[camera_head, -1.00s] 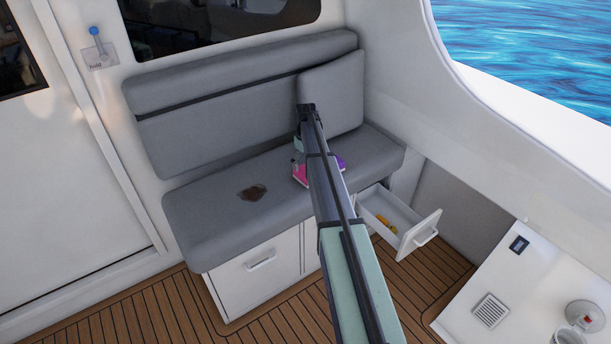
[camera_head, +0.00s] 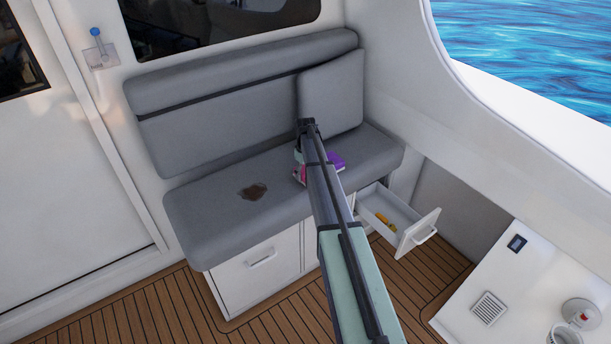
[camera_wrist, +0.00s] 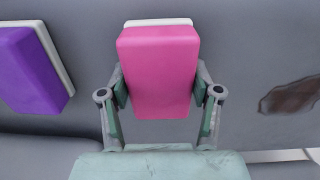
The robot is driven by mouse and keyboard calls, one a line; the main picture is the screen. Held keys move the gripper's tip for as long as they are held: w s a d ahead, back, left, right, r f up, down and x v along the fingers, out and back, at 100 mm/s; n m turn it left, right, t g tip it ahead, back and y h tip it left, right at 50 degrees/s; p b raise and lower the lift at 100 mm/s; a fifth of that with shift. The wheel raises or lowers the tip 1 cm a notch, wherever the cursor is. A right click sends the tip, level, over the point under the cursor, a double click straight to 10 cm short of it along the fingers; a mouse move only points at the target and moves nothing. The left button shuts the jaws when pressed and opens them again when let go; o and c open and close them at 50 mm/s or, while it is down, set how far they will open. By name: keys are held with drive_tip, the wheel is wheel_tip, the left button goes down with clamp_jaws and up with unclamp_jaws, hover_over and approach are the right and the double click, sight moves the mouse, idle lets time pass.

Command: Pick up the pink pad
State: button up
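The pink pad (camera_wrist: 158,70) has a white backing along its far edge and lies on the grey seat cushion. In the wrist view it fills the space between the fingers of my gripper (camera_wrist: 161,90), one on each side. The fingers look spread, with no clear grip on the pad; any contact is hard to make out. In the head view, my arm partly hides the pink pad (camera_head: 299,178), and my gripper (camera_head: 299,160) is small and hard to read beside it.
A purple pad (camera_wrist: 30,72) with a white backing lies left of the pink one in the wrist view. A brown stain (camera_head: 253,192) marks the grey seat (camera_head: 212,215). An open drawer (camera_head: 408,225) with yellow items juts out below the seat at right.

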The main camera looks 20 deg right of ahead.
drive_tip(key=shift+c, duration=0.3)
wheel_tip(320, 180, up, 20)
drive_tip(key=b, duration=0.2)
drive_tip(key=shift+b, duration=0.4)
